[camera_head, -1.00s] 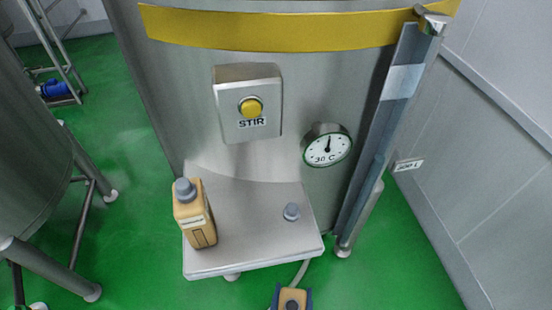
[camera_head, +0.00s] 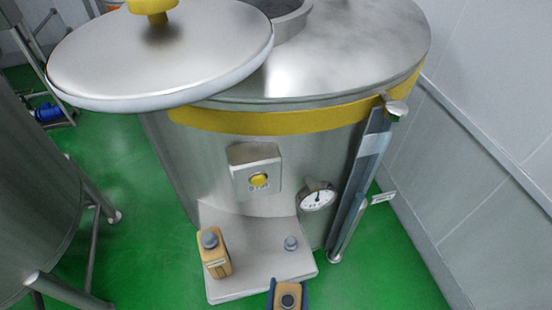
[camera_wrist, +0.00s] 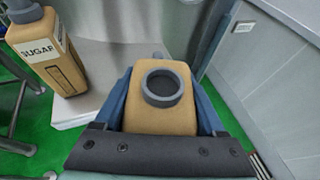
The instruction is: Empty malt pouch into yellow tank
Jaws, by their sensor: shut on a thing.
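My gripper (camera_head: 288,298) is shut on a tan pouch (camera_wrist: 158,118) with a grey neck and dark open mouth. It holds the pouch upright, in front of the shelf; the label is not visible, so I cannot read malt on it. The yellow tank (camera_head: 300,122) is a steel vessel with a yellow band. Its round lid (camera_head: 160,55) with a yellow knob is at the left of the top. Part of the tank's opening (camera_head: 290,22) shows beside the lid, at the picture's upper edge; its inside is mostly cut off.
A steel shelf (camera_head: 255,275) on the tank's front bears a capped tan sugar pouch (camera_head: 216,255) and a loose grey cap (camera_head: 291,243). A stir button box (camera_head: 256,172) and a dial (camera_head: 318,197) are above. Another tank (camera_head: 35,190) stands left; a wall (camera_head: 490,150) is right.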

